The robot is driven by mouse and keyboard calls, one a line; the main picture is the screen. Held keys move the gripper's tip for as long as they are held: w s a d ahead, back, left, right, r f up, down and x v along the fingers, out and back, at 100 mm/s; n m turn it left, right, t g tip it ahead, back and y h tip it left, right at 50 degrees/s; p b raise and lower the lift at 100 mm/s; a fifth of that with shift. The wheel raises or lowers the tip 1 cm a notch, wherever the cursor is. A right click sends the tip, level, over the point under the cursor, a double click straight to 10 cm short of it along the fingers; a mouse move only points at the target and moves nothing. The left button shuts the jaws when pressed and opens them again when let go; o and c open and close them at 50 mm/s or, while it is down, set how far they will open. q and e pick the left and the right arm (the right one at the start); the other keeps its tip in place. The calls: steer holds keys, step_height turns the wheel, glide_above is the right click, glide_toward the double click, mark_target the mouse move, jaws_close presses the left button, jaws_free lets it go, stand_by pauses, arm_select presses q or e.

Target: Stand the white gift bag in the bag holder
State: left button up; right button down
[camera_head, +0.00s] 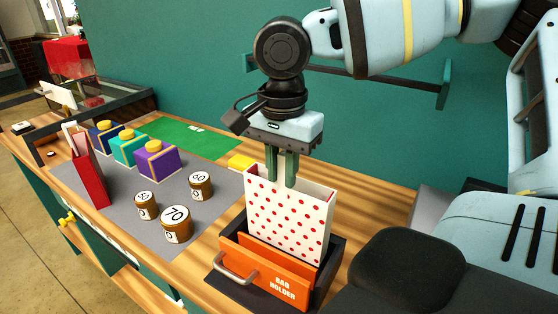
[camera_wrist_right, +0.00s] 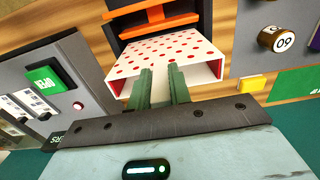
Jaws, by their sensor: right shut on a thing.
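The white gift bag (camera_head: 290,219) with red dots is upright, its open top facing up. My right gripper (camera_head: 285,180) is above it, pointing down, shut on its upper rim. In the right wrist view the bag (camera_wrist_right: 170,50) extends away from my right gripper (camera_wrist_right: 160,80) toward the holder. The orange bag holder (camera_head: 268,277), with a dark tray and a metal handle, is at the front edge of the table. The bag's lower end is behind the orange front panel, so its bottom and any contact with the floor are hidden. My left gripper is not in view.
Several round weights, one a large "70" (camera_head: 176,224), stand on the grey mat (camera_head: 130,208) left of the holder. Purple (camera_head: 156,160), teal and blue boxes and a red bag (camera_head: 90,178) stand farther left. A yellow block (camera_head: 240,162) lies behind the gift bag.

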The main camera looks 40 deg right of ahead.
steer(key=shift+f, duration=1.5)
steer(key=c, duration=1.2)
jaws_free()
step_height(320, 180, up, 8)
glide_above(282, 184)
steer(key=shift+a+f, duration=0.1)
